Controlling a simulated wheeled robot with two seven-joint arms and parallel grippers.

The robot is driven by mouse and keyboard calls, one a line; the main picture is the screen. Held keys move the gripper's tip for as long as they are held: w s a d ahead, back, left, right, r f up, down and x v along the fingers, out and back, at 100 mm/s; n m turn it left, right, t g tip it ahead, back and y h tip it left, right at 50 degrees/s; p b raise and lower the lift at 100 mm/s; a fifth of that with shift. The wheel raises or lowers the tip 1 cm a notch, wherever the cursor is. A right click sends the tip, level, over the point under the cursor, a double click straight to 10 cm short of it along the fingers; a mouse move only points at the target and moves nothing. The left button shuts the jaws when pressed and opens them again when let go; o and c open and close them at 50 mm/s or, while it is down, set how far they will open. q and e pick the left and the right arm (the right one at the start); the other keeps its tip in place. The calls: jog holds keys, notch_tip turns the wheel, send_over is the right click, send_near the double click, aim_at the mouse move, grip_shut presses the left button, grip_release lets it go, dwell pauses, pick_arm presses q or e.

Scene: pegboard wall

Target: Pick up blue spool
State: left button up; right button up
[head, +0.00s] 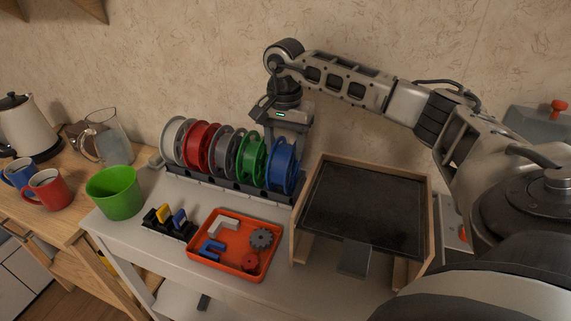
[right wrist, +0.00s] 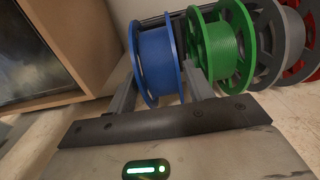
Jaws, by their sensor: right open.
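The blue spool (head: 283,168) stands upright at the right end of a row of spools on a dark rack (head: 235,188). My right gripper (head: 286,140) is above and behind it, pointing down, with its jaws open. In the right wrist view, the blue spool (right wrist: 157,62) shows between the two fingers of my right gripper (right wrist: 162,92), one on each side. I cannot tell whether either finger touches it. The right finger reaches into the space beside the green spool (right wrist: 216,45). My left gripper is not in view.
Green, grey, red and white spools stand left of the blue one. A wooden-sided box with a dark top (head: 365,205) stands close on the right. An orange tray (head: 215,268) with small parts, a green cup (head: 116,193) and mugs are nearer or left.

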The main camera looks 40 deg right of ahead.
jog(key=f, duration=0.4)
jog(key=shift+w+d+f, duration=0.1)
jog(key=shift+d+f, duration=0.1)
jog(key=shift+d, duration=0.05)
jog(key=c, duration=0.9)
jog(key=shift+r, duration=0.15)
